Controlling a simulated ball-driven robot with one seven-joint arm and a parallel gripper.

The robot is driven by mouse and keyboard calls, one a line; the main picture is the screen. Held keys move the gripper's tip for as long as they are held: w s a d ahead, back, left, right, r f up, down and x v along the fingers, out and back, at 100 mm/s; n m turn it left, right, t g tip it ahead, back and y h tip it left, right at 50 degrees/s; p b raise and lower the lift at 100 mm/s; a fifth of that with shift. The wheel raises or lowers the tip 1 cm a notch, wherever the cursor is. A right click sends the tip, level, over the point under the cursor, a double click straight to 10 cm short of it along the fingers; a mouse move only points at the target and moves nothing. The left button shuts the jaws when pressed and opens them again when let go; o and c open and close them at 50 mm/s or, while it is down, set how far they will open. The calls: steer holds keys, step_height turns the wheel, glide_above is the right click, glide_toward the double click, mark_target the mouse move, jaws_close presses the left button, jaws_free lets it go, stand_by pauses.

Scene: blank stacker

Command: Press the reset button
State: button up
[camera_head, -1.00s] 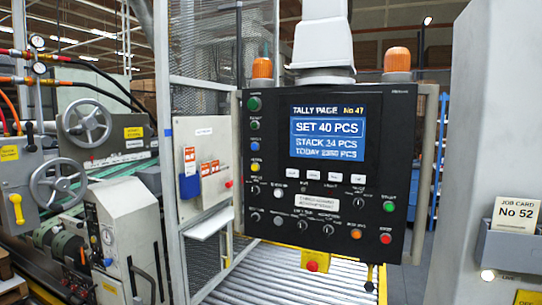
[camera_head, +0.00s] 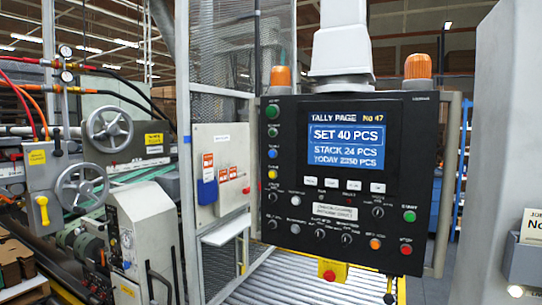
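A black control panel (camera_head: 290,171) faces me with a lit blue and white screen (camera_head: 346,138) reading "TALLY PAGE No 47" and "SET 40 PCS". Its lower right holds an orange button (camera_head: 375,244), a red button (camera_head: 406,249) and a green button (camera_head: 409,216). The green one's label looks like "START". A column of green, blue and yellow buttons (camera_head: 272,174) runs down the left side. The small labels are too blurred to tell which button is the reset. A yellow box with a red button (camera_head: 329,275) hangs under the panel. My gripper is not in view.
Two orange beacons stand above the panel, at left (camera_head: 281,76) and right (camera_head: 418,66). A roller conveyor (camera_head: 280,280) lies below. Machinery with handwheels (camera_head: 110,129) fills the left. A grey cabinet (camera_head: 510,150) bounds the right, with a partly cut-off job card (camera_head: 533,228).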

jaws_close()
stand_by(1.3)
